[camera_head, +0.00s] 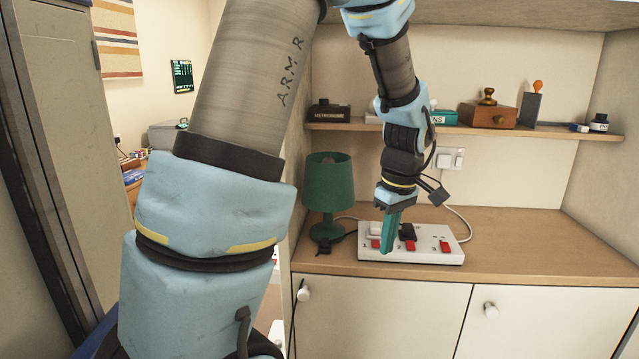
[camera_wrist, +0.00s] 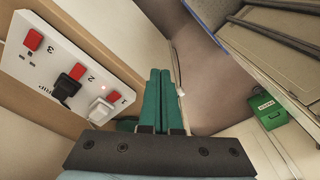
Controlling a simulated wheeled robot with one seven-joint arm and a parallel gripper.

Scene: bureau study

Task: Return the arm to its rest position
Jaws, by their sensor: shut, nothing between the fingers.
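My arm reaches across the head view and bends down over the desk top. My gripper (camera_head: 389,246) points down with its green fingers in front of the white power strip (camera_head: 446,257). In the wrist view my gripper (camera_wrist: 161,75) shows its two green fingers side by side, shut with nothing between them. The power strip (camera_wrist: 50,40) lies left of the fingers in that view, apart from them. It has red switches, numbers 1 to 3, a black plug (camera_wrist: 69,81) and a white plug (camera_wrist: 101,109).
A green lamp (camera_head: 328,182) stands left of my gripper on the wooden desk top (camera_head: 540,236). Above is a shelf (camera_head: 470,129) with a wooden box (camera_head: 488,115), a stamp and an ink bottle (camera_head: 599,122). The desk's right side is clear. A green box (camera_wrist: 267,112) shows in the wrist view.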

